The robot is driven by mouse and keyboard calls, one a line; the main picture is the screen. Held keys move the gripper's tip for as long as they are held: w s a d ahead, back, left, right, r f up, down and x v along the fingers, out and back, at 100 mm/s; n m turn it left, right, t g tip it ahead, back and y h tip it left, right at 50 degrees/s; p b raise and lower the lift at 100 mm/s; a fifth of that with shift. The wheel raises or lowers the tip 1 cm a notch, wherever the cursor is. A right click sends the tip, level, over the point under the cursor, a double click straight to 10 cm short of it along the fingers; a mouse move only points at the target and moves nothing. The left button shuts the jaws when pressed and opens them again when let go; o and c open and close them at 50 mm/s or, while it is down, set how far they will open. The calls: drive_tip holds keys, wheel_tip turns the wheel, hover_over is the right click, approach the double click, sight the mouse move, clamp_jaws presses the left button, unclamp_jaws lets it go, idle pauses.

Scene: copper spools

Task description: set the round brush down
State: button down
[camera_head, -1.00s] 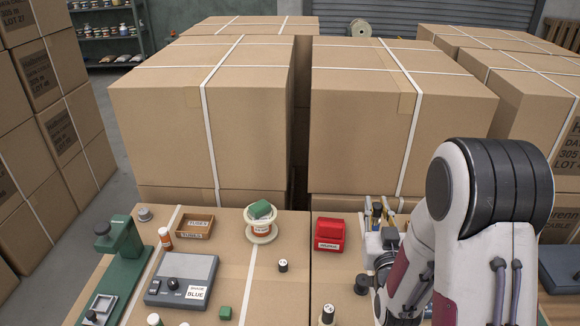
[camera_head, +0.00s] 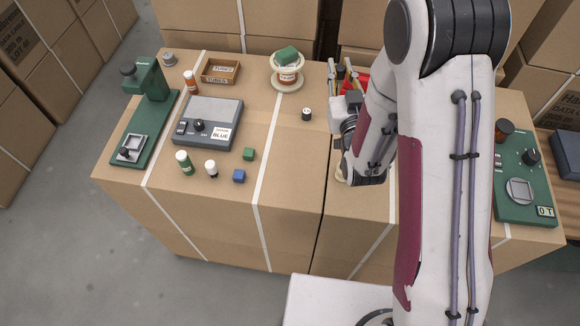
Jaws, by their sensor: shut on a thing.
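A red box (camera_head: 356,83) is partly hidden behind my wrist. A dark-capped vial (camera_head: 306,114), a green cube (camera_head: 249,154) and a blue cube (camera_head: 239,176) stand left of the gripper. A green scale (camera_head: 523,180) is at right. The box top's front middle is clear.

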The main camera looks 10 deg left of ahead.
drive_tip(key=s+a+f, duration=0.4)
drive_tip(key=s+a, duration=0.3)
drive_tip(key=a, duration=0.2)
drive_tip(key=s+a+f, duration=0.4)
drive_tip(key=s+a, duration=0.3)
drive_tip(key=a, duration=0.1)
drive_tip(key=s+d+r+m+h, duration=0.1)
drive_tip(key=d+m+h, duration=0.3)
drive_tip(key=d+h, duration=0.3)
drive_tip(key=shift+s+d+m, duration=0.3)
drive_tip(key=shift+f, duration=0.1)
drive_tip(key=shift+f, duration=2.75)
drive_tip(key=shift+f, duration=1.9)
drive_tip(key=shift+f, duration=0.2)
